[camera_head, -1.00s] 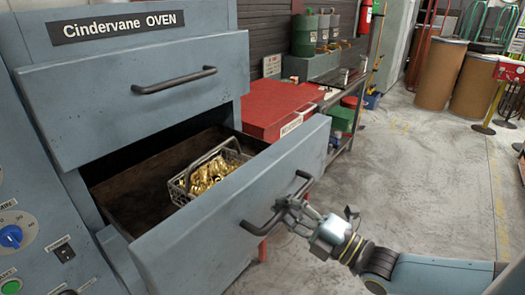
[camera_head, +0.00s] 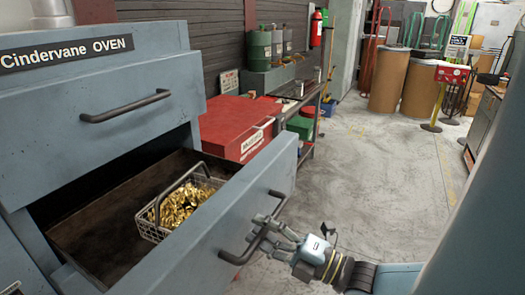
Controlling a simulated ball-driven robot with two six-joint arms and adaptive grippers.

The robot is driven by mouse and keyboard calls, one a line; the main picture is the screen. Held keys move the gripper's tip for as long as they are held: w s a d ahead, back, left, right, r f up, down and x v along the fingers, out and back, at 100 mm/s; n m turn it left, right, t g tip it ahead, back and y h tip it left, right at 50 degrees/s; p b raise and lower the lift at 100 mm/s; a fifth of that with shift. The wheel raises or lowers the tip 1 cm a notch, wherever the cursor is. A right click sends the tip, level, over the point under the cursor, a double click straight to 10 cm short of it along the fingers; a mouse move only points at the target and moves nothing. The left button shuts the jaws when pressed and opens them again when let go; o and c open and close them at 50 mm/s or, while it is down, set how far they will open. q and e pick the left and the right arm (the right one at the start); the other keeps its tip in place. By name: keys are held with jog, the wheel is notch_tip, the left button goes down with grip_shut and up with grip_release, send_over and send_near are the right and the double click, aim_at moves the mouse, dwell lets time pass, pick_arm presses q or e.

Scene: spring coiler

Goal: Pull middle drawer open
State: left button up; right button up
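The middle drawer (camera_head: 215,230) of the blue-grey oven stands pulled well out, showing its dark inside. A wire basket (camera_head: 150,229) with a raised handle and gold-coloured pieces (camera_head: 186,203) in it sits inside the drawer. My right gripper (camera_head: 262,232) is at the dark bar handle (camera_head: 234,257) on the drawer's front, with its fingers around the bar. It looks shut on the handle. My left gripper is not in view.
The upper drawer (camera_head: 60,115) is shut, with its own bar handle (camera_head: 125,106). A red box (camera_head: 232,128) stands close behind the open drawer, beside a metal bench (camera_head: 300,103). Open concrete floor (camera_head: 370,190) lies to the right.

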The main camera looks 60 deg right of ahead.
jog(key=shift+r, duration=0.1)
jog(key=s+f, duration=0.2)
jog(key=s, duration=0.9)
jog(key=shift+s+d+f, duration=0.15)
jog(key=shift+s+d, duration=0.25)
jog(key=shift+d, duration=0.05)
